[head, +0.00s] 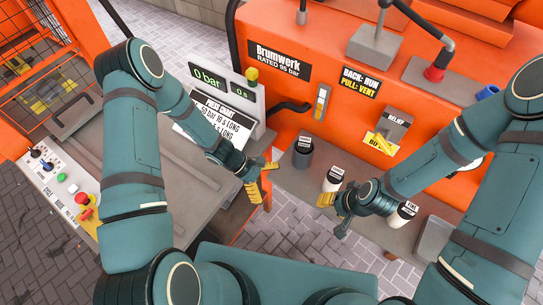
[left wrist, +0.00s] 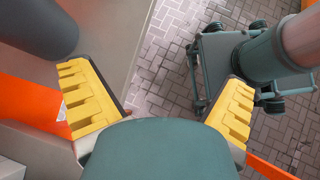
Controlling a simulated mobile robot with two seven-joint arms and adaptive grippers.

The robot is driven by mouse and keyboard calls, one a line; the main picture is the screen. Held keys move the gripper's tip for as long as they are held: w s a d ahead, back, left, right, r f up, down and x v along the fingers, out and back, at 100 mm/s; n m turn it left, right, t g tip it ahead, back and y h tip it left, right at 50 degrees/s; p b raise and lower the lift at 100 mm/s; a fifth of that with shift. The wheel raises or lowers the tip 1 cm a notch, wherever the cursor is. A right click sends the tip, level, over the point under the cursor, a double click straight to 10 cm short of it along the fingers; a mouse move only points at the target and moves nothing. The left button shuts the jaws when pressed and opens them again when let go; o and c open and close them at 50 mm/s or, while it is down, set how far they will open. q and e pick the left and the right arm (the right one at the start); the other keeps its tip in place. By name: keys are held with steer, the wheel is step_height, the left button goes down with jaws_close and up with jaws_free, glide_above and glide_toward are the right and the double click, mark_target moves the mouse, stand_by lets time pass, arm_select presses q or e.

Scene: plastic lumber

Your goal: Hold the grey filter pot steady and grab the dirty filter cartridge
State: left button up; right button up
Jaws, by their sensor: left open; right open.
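The grey filter pot (head: 303,153), a dark cylinder with a small label, stands upright on the bench ledge in the head view. A white cylinder with a dark label (head: 333,177) stands to its right, partly behind my right gripper. Another white cylinder (head: 404,213) stands further right. Their labels are too small to read, so I cannot tell which is the dirty filter cartridge. My left gripper (head: 262,180) is open and empty, left of the pot and apart from it; its yellow fingers show in the left wrist view (left wrist: 160,105). My right gripper (head: 335,213) is open, in front of the nearer white cylinder.
The orange press body (head: 300,70) rises behind the ledge, with a gauge panel (head: 222,90) and a relief lever (head: 390,130). A grey open bin (head: 434,240) stands at the ledge's right. A control panel (head: 62,183) is at left. Paved floor lies below.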

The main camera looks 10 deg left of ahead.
mark_target(293, 156)
arm_select(q)
steer(key=w+n+t+h+b, duration=0.1)
steer(key=w+n+t+h, duration=0.5)
steer(key=w, duration=0.5)
steer(key=shift+n+g+y, duration=0.3)
steer(key=shift+y, duration=0.6)
steer(key=b+x, duration=0.2)
steer(key=x, duration=0.5)
steer(key=shift+w+d+b, duration=0.15)
steer(key=shift+d+b, duration=0.1)
steer(key=shift+b, duration=0.1)
steer(key=shift+w+d+f, duration=0.1)
steer(key=shift+w+d, duration=0.1)
steer(key=shift+d, duration=0.4)
